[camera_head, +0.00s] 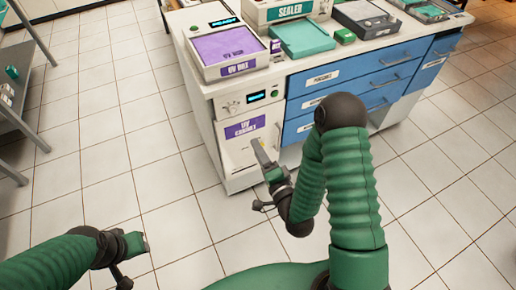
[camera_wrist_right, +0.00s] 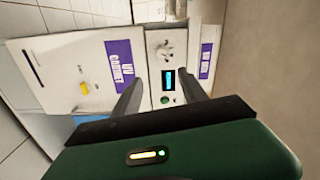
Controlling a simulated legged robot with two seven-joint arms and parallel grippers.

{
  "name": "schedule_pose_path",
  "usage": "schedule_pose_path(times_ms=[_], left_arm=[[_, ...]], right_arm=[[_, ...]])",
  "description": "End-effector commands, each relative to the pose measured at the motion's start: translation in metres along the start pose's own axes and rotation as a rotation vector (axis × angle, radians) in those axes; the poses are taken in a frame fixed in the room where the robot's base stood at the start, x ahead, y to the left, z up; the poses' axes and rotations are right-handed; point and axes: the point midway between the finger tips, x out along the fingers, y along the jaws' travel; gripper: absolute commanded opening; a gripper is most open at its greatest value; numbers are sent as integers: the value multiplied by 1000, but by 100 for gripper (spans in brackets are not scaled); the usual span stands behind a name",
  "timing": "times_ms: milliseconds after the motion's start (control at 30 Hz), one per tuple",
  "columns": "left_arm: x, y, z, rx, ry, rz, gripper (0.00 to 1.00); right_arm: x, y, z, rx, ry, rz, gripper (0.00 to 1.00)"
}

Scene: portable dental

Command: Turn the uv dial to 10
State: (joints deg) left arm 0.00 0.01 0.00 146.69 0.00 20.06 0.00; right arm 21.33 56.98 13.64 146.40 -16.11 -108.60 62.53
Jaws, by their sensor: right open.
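The UV cabinet (camera_head: 244,150) is a white front with a purple label at the near left end of the counter. Its dial (camera_head: 233,107) is a small round knob left of a lit display. In the right wrist view the dial (camera_wrist_right: 164,50) lies beyond and between my fingers, with the display (camera_wrist_right: 168,79) and green button (camera_wrist_right: 166,99) nearer. My right gripper (camera_head: 259,148) is open and empty, in front of the cabinet and below the dial in the head view, apart from it. My left gripper (camera_head: 144,241) is low over the floor at left; its jaws are unclear.
A UV box (camera_head: 228,48) and a sealer (camera_head: 287,12) stand on the counter above. Blue drawers (camera_head: 325,97) are right of the cabinet. A grey shelf (camera_head: 14,122) is at far left. Tiled floor between is clear.

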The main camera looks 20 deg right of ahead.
Motion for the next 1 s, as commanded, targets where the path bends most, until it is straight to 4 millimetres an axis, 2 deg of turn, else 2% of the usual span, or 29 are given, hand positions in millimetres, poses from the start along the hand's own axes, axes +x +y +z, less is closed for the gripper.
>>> schedule_pose_path(times_ms=[67,133,333,400,500,667,867,1000], left_arm=[[-1,0,0,0,0,0,36],[-2,0,-1,0,0,0,36],[-7,0,-2,0,0,0,36],[-8,0,-2,0,0,0,36],[-7,0,-2,0,0,0,36],[10,0,2,0,1,0,36],[54,0,13,0,0,0,36],[85,0,20,0,0,0,36]], right_arm=[[0,0,1,-79,-2,1,50],[0,-1,2,-257,-5,3,50],[2,-4,4,-1019,-8,-1,50],[2,-5,4,-1225,-5,-3,50],[3,-6,3,-1397,0,-5,50],[11,-1,4,-1443,5,-9,50],[32,3,4,-1440,11,-11,50],[55,4,5,-1439,11,-13,50]])
